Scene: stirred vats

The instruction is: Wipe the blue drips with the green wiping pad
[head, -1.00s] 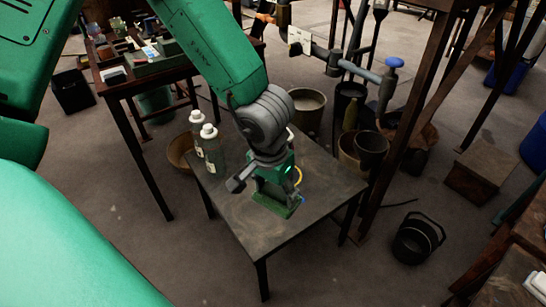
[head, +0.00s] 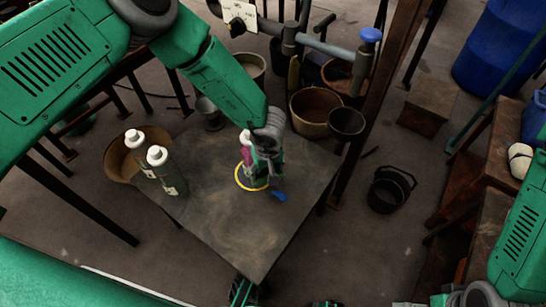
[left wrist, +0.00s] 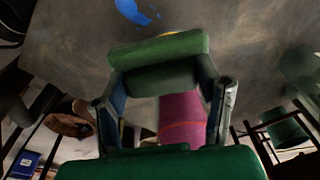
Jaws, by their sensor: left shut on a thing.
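My left gripper (head: 263,176) is low over the dark table top and shut on the green wiping pad (left wrist: 160,48). In the left wrist view the pad spans both fingertips. I cannot tell whether it touches the table. A blue drip (head: 279,196) lies on the table just right of the gripper; blue marks also show beyond the pad in the left wrist view (left wrist: 130,11). A yellow ring (head: 239,181) lies around the gripper's spot, partly hidden by it. Part of my right wrist (head: 480,295) shows at the lower right; its fingers are not clear.
Two white-capped bottles (head: 134,140) (head: 160,158) stand on the left of the table (head: 235,235). A magenta object (left wrist: 183,120) is close beside the gripper. Pots and buckets (head: 316,108) stand behind the table; a black bucket (head: 388,192) is to its right. The table's front is clear.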

